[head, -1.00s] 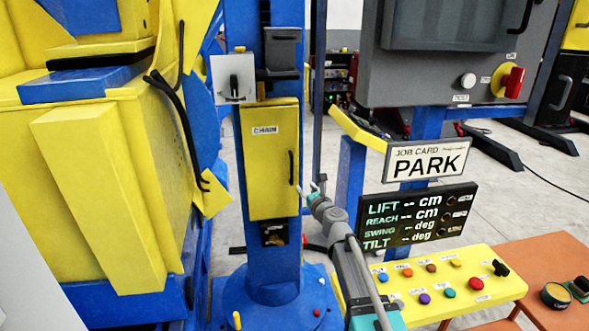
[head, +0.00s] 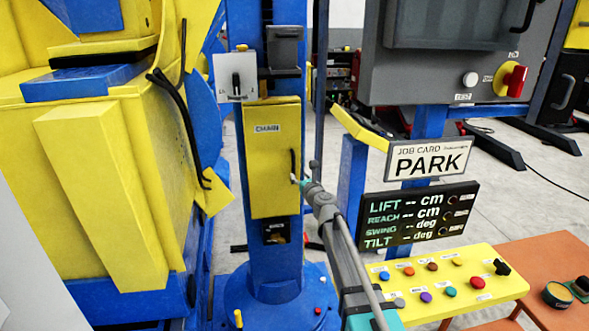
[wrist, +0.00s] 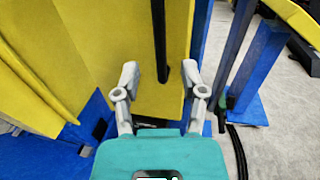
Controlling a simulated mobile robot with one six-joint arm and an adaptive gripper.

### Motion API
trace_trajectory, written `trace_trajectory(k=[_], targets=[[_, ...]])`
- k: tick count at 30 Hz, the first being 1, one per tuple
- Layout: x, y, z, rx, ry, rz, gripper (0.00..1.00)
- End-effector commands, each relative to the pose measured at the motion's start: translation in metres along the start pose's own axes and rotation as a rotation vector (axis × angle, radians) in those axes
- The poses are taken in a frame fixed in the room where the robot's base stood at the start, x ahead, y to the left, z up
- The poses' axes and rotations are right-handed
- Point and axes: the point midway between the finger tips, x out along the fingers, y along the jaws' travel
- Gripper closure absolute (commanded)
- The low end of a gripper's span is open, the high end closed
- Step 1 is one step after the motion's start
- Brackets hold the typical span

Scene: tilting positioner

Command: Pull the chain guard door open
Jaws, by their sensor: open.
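The chain guard door (head: 270,180) is a yellow panel labelled CHAIN on the blue column in the head view, and it looks closed. Its black vertical bar handle (head: 292,164) is near the right edge. My gripper (head: 303,181) is at the handle's lower end, partly hidden by its own wrist. In the wrist view my gripper (wrist: 160,78) is open, with one finger on each side of the handle's line (wrist: 159,40). The handle's lower end shows between the fingertips. I cannot tell whether it is within their depth, and no contact shows.
A yellow machine body (head: 110,180) stands close left of the column. A blue post (head: 351,175) with a yellow arm is to the right. The PARK sign, a display (head: 418,215) and a yellow button panel (head: 440,285) are at the right, near my arm.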

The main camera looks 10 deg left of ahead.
Motion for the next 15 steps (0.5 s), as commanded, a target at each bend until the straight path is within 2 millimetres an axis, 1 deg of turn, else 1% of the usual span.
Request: trace_trajectory(k=[1,6,10,15], targets=[[0.012,-0.001,0.000,0.000,0.000,0.000,0.46],[0.037,-0.002,0.000,0.000,0.000,-0.001,0.46],[0.051,-0.002,0.000,0.000,0.000,-0.001,0.46],[0.062,-0.001,0.000,0.000,0.000,-0.001,0.46]])
